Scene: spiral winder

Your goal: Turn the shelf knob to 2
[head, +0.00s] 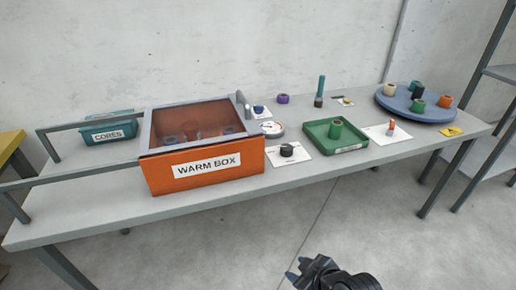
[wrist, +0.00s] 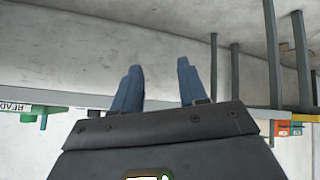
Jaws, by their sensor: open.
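My gripper (head: 295,270) is low in front of the table in the head view, away from everything on it. Its two blue fingers are apart and empty in the wrist view (wrist: 160,66). A black round knob (head: 287,150) sits on a white card on the tabletop, right of the warm box. A dark blue knob-like piece (head: 259,109) and a small orange upright piece (head: 391,128) sit on other white cards. I cannot tell which of these is the shelf knob. The markings on the cards are too small to read.
The orange warm box (head: 207,172) with a tinted lid fills the table's middle. A green tray (head: 335,137), a blue turntable (head: 415,106) with several spools, and a teal cores bin (head: 110,128) also stand there. A grey rack (head: 490,110) is at the right. Floor in front is clear.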

